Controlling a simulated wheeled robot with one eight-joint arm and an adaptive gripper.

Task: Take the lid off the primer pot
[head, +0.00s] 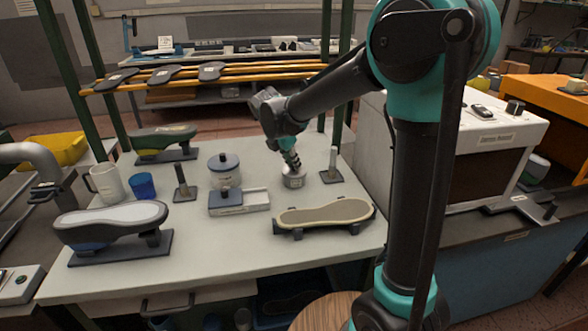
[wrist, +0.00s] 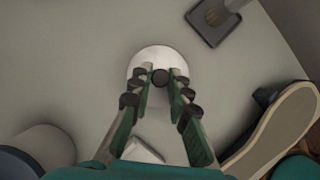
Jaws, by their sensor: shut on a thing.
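A small pale round pot (head: 293,181) stands on the white table, left of the right-hand post stand. In the wrist view its round top (wrist: 153,55) shows from above, with a dark knob (wrist: 160,77) at its middle. My gripper (head: 292,165) reaches down onto this pot from above. In the wrist view the fingertips (wrist: 160,80) are closed on the knob, one on each side. I cannot tell whether the lid is seated or slightly raised. A larger pale jar (head: 224,178) with a dark lid stands further left, apart from my gripper.
A post stand (head: 331,168) is close on the right. A beige shoe sole form (head: 325,214) lies in front. A pale block with a dark knobbed piece (head: 240,201) is at left front. A blue cup (head: 143,186), a mug and shoe lasts are further left. Some tabletop around the pot is clear.

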